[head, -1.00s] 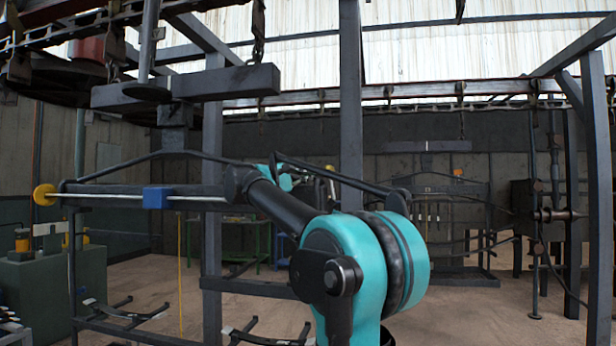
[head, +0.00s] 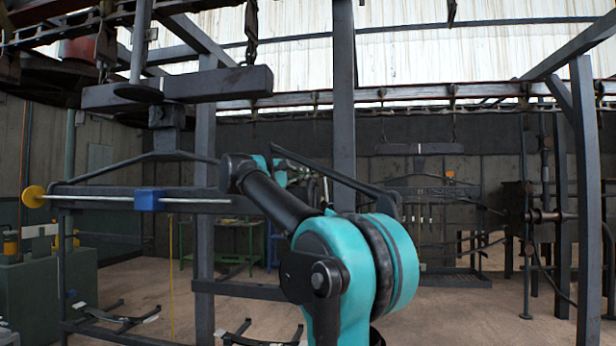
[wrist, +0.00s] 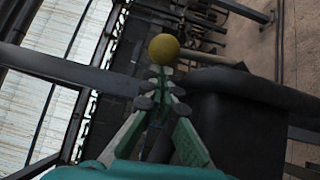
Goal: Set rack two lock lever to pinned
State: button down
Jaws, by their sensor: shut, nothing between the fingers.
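In the wrist view a round yellow knob (wrist: 164,48) sits just beyond the tips of my gripper (wrist: 160,80). The shut fingers point at it with nothing between them; I cannot tell whether they touch it. My arm mostly hides my gripper there. No rack number is readable.
A dark beam crosses the wrist view, and a dark boxy part (wrist: 240,125) stands close right of my fingers. A dark upright post (head: 344,100) stands behind my arm. A second rack (head: 440,190) stands farther back. Bare floor (head: 470,310) shows at right.

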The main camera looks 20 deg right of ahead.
aim_at(322, 168)
jog(key=shift+s+d+r+m+y, duration=0.25)
jog(key=shift+s+d+m+y, duration=0.15)
jog(key=shift+d+m, duration=0.1)
jog(key=shift+s+d+r+m+y, duration=0.25)
jog(key=shift+s+d+m+y, duration=0.05)
jog(key=shift+d+m+y, duration=0.15)
jog(key=shift+s+d+r+m+y, duration=0.2)
jog(key=shift+s+d+m+y, duration=0.45)
jog(key=shift+d+m+y, duration=0.25)
jog(key=shift+s+d+f+m+y, duration=0.1)
jog(key=shift+s+d+m+y, duration=0.3)
jog(key=shift+d, duration=0.25)
jog(key=shift+s+d+f+m+y, duration=0.1)
jog(key=shift+s+d+m+y, duration=0.15)
jog(key=shift+s+d+y, duration=0.3)
jog(key=shift+d, duration=0.15)
